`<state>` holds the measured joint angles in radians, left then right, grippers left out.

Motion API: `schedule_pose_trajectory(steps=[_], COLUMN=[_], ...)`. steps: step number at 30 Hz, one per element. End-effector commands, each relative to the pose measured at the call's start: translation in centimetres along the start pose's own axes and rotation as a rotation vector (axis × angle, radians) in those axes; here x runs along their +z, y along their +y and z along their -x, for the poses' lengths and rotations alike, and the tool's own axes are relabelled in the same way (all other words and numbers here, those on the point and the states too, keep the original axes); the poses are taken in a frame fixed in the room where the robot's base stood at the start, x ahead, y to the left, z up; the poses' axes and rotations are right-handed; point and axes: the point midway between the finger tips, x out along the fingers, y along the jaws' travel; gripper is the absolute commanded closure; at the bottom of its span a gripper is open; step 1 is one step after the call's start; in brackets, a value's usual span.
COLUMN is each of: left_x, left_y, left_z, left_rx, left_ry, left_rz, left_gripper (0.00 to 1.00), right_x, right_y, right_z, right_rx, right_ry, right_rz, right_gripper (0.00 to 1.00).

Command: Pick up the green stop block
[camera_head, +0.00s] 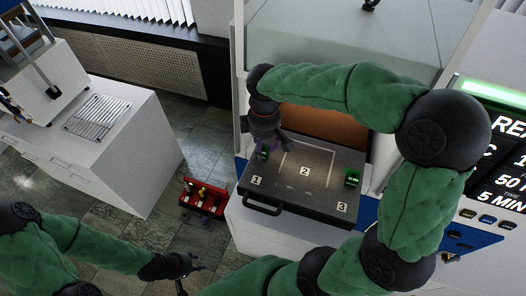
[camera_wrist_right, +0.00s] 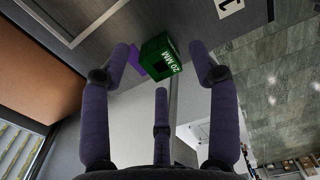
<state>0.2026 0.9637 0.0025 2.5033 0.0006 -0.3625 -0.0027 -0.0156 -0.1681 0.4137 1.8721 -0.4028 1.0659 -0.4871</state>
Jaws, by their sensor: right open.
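A green block (camera_head: 263,153) sits at the left side of a dark tray (camera_head: 262,191), near the label 1. My right gripper (camera_head: 267,143) is over it and partly hides it. In the right wrist view the green block (camera_wrist_right: 163,57) is marked "20 MM" and shows between the spread fingertips of my open right gripper (camera_wrist_right: 160,52), with no clear contact. A second green block (camera_head: 352,178) sits at the tray's right side, near the label 3. My left gripper (camera_head: 188,272) is low at the bottom of the head view, empty, its fingers apart.
The tray has a front handle (camera_head: 262,208) and rests on a white press. A red carrier (camera_head: 204,198) with small items is left of it. A white cabinet (camera_head: 110,140) stands at left. A lit display panel (camera_head: 500,150) is at right. A purple patch (camera_wrist_right: 137,62) borders the block.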

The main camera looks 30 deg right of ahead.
Motion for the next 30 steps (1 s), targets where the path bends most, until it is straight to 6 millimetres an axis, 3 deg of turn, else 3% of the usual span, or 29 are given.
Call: schedule_pose_trajectory(steps=[6,15,17,21,30], left_x=[0.0,0.0,0.0,0.0,0.0], left_y=[0.0,0.0,0.0,0.0,0.0], left_z=[0.1,0.1,0.1,0.1,0.1], left_rx=[0.0,0.0,0.0,0.0,0.0], left_ry=[0.0,0.0,0.0,0.0,0.0], left_rz=[0.0,0.0,0.0,0.0,0.0], left_gripper=[0.6,0.6,0.6,0.6,0.6], right_x=[0.0,0.0,0.0,0.0,0.0], right_y=[0.1,0.1,0.1,0.1,0.1], right_z=[-2.7,-3.2,-3.2,-3.2,-3.1], right_rx=[-0.001,0.0,0.0,0.0,-0.001], right_ry=[-0.001,0.001,0.001,0.0,0.0], right_rz=[-0.001,-0.001,0.0,0.0,0.0], right_gripper=[0.39,0.39,0.53,0.93,0.95])
